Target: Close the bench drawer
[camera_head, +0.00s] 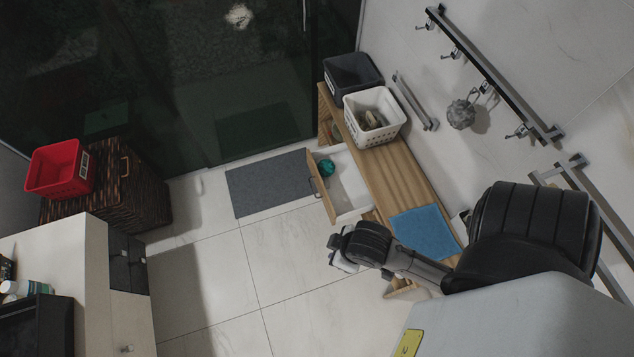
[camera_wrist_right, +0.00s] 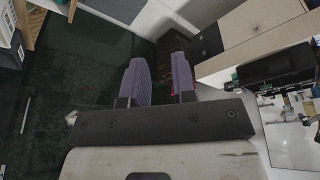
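The bench drawer (camera_head: 319,190) is pulled out from the wooden bench (camera_head: 400,175) in the head view. Its wooden front faces left, and a teal round item (camera_head: 326,167) lies inside its white box. My right arm reaches in from the right, and its gripper (camera_head: 342,256) is below the drawer front in the picture, apart from it. In the right wrist view the two purple fingers of my right gripper (camera_wrist_right: 158,75) stand apart with nothing between them. My left gripper is in neither view.
A blue towel (camera_head: 425,233), a white basket (camera_head: 375,116) and a dark basket (camera_head: 351,75) are on the bench. A grey mat (camera_head: 270,183) lies on the floor left of the drawer. A wicker hamper (camera_head: 145,190) bears a red basket (camera_head: 61,169). The tiled floor between is clear.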

